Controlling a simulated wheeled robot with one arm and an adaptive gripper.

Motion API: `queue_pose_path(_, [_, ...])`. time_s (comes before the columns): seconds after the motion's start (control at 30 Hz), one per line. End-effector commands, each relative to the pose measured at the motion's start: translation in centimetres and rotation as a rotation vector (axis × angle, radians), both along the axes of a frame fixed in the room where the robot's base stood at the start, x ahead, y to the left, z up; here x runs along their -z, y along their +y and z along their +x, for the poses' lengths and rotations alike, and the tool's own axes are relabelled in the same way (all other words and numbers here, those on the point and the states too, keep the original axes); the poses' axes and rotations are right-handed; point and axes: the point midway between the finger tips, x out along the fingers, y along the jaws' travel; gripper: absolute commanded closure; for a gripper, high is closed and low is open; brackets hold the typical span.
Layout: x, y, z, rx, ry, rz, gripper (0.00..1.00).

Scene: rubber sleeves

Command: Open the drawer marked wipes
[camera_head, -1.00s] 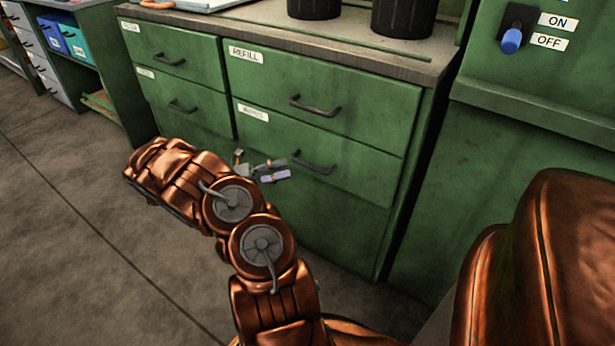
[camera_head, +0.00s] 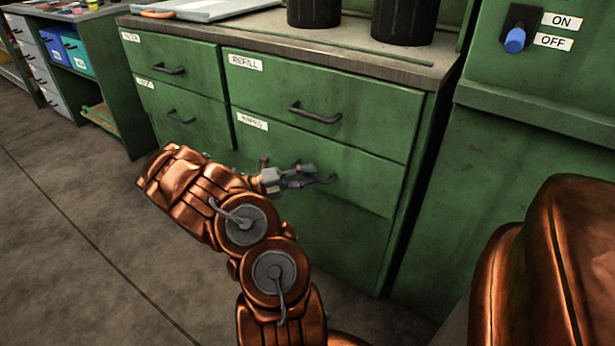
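The drawer marked wipes (camera_head: 365,180) is the lower right green drawer, with a small white label (camera_head: 252,121) whose print is blurred. It looks closed, with its front flush with the cabinet. Its dark bar handle (camera_head: 331,180) is mostly hidden behind my gripper. My gripper (camera_head: 308,175) is right at the handle, coming from the left. Its two grey fingers show apart, one above the other, with the handle's right end just beyond their tips. I cannot tell whether they touch the handle.
The drawer marked refill (camera_head: 375,120) is directly above, with its own handle (camera_head: 315,112). Two more drawers are on the left. Black containers (camera_head: 402,18) stand on the countertop (camera_head: 250,35). A green cabinet with an on/off switch (camera_head: 515,40) stands at right. The floor at left is clear.

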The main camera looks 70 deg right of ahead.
Motion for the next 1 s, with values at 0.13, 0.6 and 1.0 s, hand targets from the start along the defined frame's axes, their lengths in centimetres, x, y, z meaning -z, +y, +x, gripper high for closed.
queue_pose_path(0.13, [-0.01, 0.01, -0.01, 0.0, 0.0, 0.0, 0.61])
queue_pose_path(0.6, [0.01, 0.03, 0.01, 0.0, 0.0, 0.0, 1.0])
queue_pose_path(1.0, [0.01, 0.03, 0.01, 0.0, 0.0, 0.0, 1.0])
